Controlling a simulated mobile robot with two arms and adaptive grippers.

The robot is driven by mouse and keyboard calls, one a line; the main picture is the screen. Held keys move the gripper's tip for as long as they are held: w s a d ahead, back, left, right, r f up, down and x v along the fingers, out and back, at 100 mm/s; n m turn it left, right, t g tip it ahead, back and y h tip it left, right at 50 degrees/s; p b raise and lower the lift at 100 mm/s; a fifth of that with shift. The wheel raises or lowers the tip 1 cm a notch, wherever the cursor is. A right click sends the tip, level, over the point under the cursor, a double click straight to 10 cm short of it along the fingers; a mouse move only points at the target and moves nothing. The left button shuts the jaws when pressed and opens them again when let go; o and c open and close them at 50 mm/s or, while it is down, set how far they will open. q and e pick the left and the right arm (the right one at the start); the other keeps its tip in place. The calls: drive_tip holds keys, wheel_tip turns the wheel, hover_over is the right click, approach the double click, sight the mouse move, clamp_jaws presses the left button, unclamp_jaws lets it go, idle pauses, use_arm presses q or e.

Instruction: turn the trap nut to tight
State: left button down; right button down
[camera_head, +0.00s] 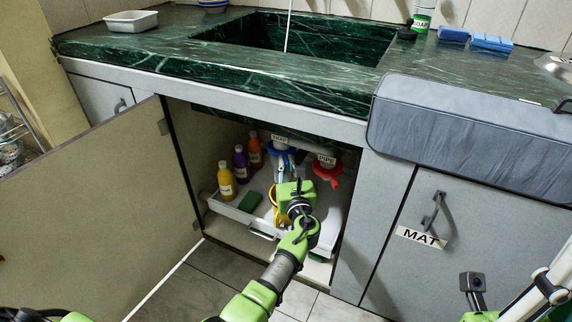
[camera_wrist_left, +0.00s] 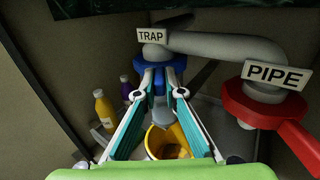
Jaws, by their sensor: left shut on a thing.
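The blue trap nut (camera_wrist_left: 160,66) sits on the grey pipe under the sink, below a TRAP label (camera_wrist_left: 151,35). It also shows in the head view (camera_head: 278,145), partly behind my arm. My left gripper (camera_wrist_left: 161,80) reaches into the open cabinet from below. Its two fingers close in on the lower part of the blue nut from both sides, and it is shut on it. The fingertips partly hide the nut. My right gripper's fingers do not show in either view.
A red valve (camera_wrist_left: 265,108) with a PIPE label (camera_wrist_left: 276,75) is close on the right. A yellow bucket (camera_wrist_left: 158,142) stands below the nut. Several bottles (camera_head: 240,163) stand at the left in a white tray (camera_head: 230,211). The open cabinet door (camera_head: 100,200) bounds the left side.

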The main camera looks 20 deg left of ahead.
use_arm(q)
drive_tip(key=c, duration=2.1)
unclamp_jaws()
drive_tip(key=shift+w, duration=0.1)
drive_tip(key=shift+c, duration=0.2)
drive_tip(key=v, duration=0.7)
drive_tip(key=shift+s+d, duration=0.2)
drive_tip(key=shift+s, duration=0.05)
